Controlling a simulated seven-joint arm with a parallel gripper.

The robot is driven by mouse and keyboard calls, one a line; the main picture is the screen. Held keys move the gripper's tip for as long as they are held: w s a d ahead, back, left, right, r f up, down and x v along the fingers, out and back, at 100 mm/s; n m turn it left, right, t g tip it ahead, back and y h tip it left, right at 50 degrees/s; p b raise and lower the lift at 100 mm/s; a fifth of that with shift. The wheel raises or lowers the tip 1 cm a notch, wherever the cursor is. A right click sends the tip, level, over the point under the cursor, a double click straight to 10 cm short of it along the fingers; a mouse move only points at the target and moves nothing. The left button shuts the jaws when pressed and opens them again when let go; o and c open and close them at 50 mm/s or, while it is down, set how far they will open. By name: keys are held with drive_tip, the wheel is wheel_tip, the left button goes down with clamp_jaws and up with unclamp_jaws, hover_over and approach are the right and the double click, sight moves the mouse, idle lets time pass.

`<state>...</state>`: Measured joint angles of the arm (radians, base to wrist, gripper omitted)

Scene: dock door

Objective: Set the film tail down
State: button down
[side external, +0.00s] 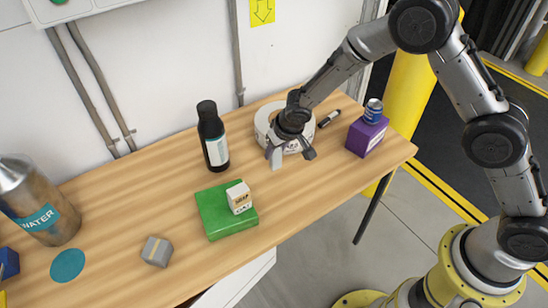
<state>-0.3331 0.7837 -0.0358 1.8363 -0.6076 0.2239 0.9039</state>
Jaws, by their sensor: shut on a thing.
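A white film roll (262,120) lies on the wooden table near the wall, partly hidden behind my gripper. My gripper (289,152) reaches down at the front of the roll. A small pale strip (277,162), which looks like the film tail, shows at the left side of the fingers. The gripper is shut on it. The exact grip, and whether the strip touches the table, cannot be made out at this size.
A dark bottle (213,138) stands left of the roll. A purple box (366,136) with a blue can (373,110) on it stands right, near a marker (329,118). A green box (226,210) carries a small carton (239,197). A grey block (157,251) lies front left.

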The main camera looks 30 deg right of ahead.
sight(274, 158)
drive_tip(key=shift+w+a+f, duration=0.1)
drive_tip(key=shift+w+f, duration=0.15)
drive_tip(key=shift+f, duration=1.55)
drive_tip(key=shift+f, duration=0.15)
drive_tip(key=c, duration=0.5)
unclamp_jaws()
drive_tip(key=shift+r, duration=0.25)
drive_tip(key=v, duration=1.2)
